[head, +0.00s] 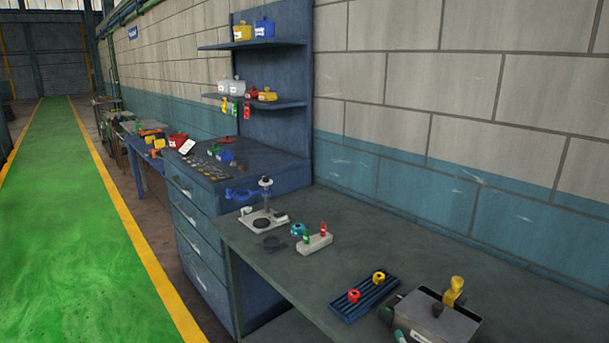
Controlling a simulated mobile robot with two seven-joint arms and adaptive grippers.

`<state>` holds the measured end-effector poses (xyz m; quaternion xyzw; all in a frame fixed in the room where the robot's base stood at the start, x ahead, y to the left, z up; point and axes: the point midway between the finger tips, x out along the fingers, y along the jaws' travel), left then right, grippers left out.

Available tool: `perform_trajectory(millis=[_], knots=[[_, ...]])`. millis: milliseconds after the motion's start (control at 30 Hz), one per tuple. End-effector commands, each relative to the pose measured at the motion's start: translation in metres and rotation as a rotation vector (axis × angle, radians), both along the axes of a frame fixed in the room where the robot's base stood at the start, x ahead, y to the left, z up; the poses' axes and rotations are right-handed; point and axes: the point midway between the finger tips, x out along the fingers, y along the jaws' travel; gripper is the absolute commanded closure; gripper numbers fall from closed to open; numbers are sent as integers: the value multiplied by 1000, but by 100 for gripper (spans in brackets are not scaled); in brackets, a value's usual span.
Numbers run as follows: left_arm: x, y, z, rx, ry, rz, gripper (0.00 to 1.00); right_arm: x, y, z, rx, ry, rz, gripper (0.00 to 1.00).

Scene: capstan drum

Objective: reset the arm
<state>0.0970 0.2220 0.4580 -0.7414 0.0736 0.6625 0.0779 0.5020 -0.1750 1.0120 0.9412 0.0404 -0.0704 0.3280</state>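Neither of my grippers is in view. A small device with a pale base plate (262,220) and an upright post stands on the grey bench at the middle of the head view. A blue arm-like part (240,194) reaches out to the left of the post, with a rounded end. A pale knob (265,182) tops the post. The details of how the blue part joins the post are too small to tell. A dark flat piece (271,242) lies on the bench just in front of the base.
On the bench (225,232) are a teal round part (298,230), a pale block (316,244) with green and red pegs, a blue ribbed tray (339,308) with red and yellow knobs, and a grey box (440,325). A blue drawer cabinet (200,262) adjoins. The green floor lane (60,230) is clear.

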Motion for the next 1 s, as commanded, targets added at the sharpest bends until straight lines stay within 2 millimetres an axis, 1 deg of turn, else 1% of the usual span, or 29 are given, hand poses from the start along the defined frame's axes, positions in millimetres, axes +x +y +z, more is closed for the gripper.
perform_trajectory(millis=[33, 67, 100, 167, 200, 267, 300, 400, 467, 500, 633, 667, 700, 867, 967, 1000], knots=[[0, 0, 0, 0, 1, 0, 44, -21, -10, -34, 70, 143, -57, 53], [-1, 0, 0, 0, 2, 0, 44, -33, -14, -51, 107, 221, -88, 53], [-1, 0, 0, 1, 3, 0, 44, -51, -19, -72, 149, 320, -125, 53], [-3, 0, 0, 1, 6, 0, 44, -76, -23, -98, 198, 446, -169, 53], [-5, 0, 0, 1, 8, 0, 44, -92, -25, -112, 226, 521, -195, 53], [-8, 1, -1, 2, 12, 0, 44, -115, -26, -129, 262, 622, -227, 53], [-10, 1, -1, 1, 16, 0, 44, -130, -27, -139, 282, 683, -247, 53], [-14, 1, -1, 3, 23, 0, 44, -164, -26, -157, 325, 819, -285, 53], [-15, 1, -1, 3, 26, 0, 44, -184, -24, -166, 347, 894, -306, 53], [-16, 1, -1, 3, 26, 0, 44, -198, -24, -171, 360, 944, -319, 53], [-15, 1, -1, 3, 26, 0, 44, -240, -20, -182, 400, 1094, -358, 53], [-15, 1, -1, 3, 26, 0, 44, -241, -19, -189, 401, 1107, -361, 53], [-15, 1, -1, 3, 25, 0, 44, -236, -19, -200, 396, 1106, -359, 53], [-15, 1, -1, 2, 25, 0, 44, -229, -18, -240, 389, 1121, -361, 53], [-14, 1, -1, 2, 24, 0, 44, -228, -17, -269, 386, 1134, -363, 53], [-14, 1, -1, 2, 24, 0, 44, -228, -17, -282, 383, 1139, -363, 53]])
